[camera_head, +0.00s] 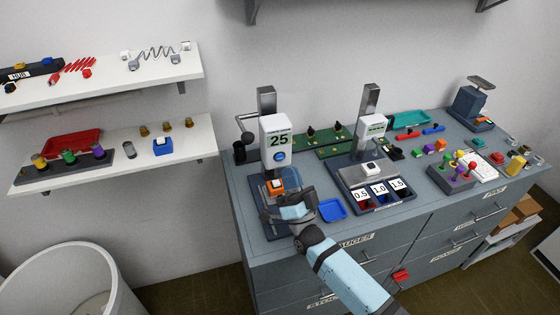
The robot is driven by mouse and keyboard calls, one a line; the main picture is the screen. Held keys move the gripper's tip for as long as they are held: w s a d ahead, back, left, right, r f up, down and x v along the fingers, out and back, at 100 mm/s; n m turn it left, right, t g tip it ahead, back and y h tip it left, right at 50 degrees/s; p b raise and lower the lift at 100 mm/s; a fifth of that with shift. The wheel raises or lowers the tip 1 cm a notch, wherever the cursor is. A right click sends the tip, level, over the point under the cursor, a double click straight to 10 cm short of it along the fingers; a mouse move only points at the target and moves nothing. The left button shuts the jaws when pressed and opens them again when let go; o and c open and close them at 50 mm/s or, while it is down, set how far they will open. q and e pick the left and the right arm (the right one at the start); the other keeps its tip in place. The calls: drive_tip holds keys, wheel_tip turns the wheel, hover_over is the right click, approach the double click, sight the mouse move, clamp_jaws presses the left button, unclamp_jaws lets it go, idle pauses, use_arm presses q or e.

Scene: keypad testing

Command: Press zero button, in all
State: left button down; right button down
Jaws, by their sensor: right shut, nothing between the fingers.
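A white gauge (276,125) on a metal column stands at the left end of the grey cabinet top. Its display reads 25, with small lettering above that I cannot read. A round blue button (281,156) sits on the front of its head, below the display. An orange-and-white keycap-like piece (277,186) is on the gauge's base, under the head. My right gripper (284,207) is shut and empty, low in front of the base and below the blue button, apart from the button. It partly hides the base. My left gripper is out of view.
To the right stands a second tester (372,127) with trays marked 0.5, 1.0 and 1.5. A blue tray (332,210) lies between them. Green boards (322,140), colored switches and a scale (475,103) fill the back and right. Shelves (120,150) hang at left.

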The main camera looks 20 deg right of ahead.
sight(280, 157)
drive_tip(key=shift+w+b, duration=0.4)
drive_tip(key=shift+w, duration=0.8)
drive_tip(key=shift+w, duration=0.1)
idle(1.1)
drive_tip(key=shift+w+a+b, duration=0.1)
drive_tip(key=shift+w+b, duration=0.2)
drive_tip(key=shift+w, duration=0.05)
drive_tip(key=shift+w, duration=0.3)
idle(0.5)
drive_tip(key=shift+s, duration=0.1)
idle(0.3)
drive_tip(key=shift+s, duration=0.7)
